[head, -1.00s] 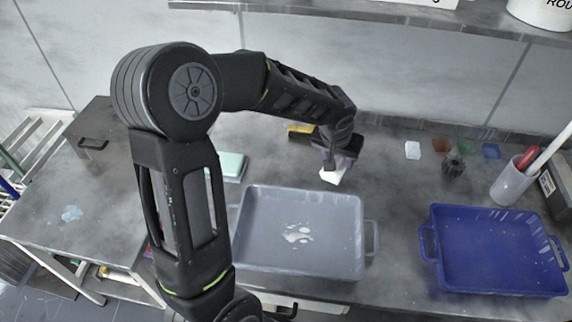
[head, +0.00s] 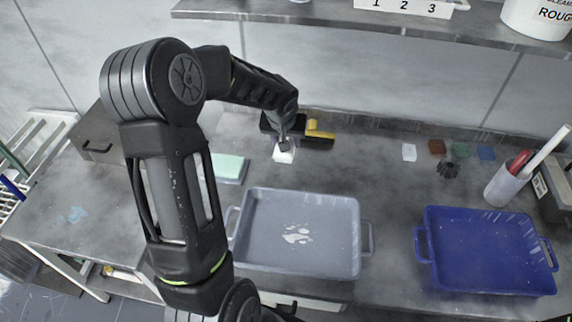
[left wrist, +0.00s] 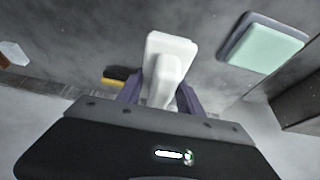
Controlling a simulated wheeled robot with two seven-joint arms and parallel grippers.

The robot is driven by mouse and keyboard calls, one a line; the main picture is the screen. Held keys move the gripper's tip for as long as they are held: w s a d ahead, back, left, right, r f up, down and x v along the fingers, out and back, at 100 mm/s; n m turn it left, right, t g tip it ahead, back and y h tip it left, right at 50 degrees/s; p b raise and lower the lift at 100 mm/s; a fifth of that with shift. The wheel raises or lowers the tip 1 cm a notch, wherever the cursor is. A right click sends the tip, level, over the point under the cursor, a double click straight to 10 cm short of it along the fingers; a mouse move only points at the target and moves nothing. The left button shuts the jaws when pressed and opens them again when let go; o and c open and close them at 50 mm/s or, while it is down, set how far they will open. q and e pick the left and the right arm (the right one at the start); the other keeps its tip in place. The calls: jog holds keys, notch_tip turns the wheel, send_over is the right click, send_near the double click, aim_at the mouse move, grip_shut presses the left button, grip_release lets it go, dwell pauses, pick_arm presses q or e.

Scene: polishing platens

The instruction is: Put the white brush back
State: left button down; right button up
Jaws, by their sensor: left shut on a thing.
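My left gripper (head: 285,141) is shut on the white brush (head: 284,155), near the back of the bench, behind the grey tray (head: 240,240). In the left wrist view the white brush (left wrist: 172,50) sits between the purple-grey fingers of my left gripper (left wrist: 160,96), its block beyond the fingertips. I cannot tell whether it touches the bench. A flat white square (head: 409,152) lies at the back right, apart from the brush. My right gripper is not in view.
A yellow and black tool (head: 320,136) lies just behind the brush. A green pad (head: 231,168) lies to its left. Brown (head: 436,146), green (head: 460,150) and blue (head: 486,153) squares, a dark knobby object (head: 448,168), a blue tray (head: 420,250) and a cup (head: 502,187) stand right.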

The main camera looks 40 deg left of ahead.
pick_arm(q)
send_over(286, 168)
jog(key=shift+f, duration=2.4)
jog(key=shift+f, duration=1.85)
jog(key=shift+f+b, duration=0.25)
jog(key=shift+b, duration=0.15)
jog(key=c, duration=0.8)
grip_release()
jog(key=shift+r, duration=0.1)
jog(key=shift+o, duration=0.2)
jog(key=shift+r, duration=0.1)
jog(key=shift+r+p, duration=0.2)
jog(key=shift+p, duration=0.25)
jog(key=v, duration=1.1)
jog(key=shift+s+r, duration=0.15)
jog(key=shift+r, duration=0.2)
